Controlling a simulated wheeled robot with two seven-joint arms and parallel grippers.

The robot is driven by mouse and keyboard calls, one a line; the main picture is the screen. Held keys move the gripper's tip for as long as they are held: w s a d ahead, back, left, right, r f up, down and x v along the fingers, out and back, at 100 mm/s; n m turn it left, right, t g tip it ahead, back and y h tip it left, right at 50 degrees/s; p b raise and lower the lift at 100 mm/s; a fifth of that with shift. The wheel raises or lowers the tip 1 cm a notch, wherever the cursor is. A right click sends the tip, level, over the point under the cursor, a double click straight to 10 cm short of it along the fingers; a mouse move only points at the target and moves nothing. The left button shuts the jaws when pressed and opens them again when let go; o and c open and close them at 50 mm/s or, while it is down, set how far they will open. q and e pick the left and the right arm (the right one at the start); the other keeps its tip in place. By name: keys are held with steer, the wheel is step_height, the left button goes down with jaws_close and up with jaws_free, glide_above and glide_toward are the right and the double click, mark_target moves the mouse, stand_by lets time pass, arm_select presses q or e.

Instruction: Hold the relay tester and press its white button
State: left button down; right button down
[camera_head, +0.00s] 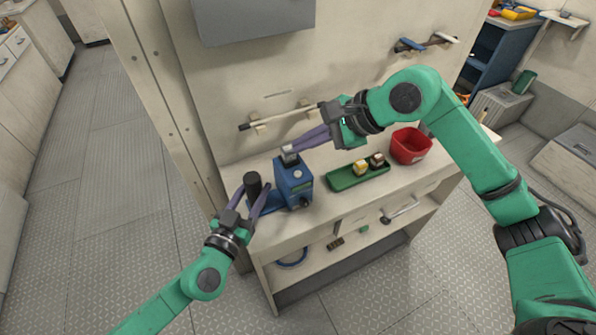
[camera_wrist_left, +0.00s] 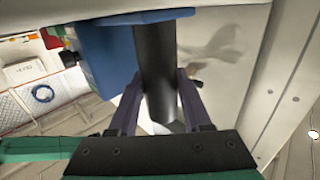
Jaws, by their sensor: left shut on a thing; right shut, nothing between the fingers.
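A green tray (camera_head: 345,182) with small yellow and brown blocks lies right of the tester. A red bin (camera_head: 410,147) stands farther right. A rod (camera_head: 290,116) sits on wall brackets behind. The shelf below holds a blue ring (camera_head: 291,260).

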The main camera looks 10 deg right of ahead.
arm_select(q)
steer(key=shift+c, duration=1.4)
jaws_free()
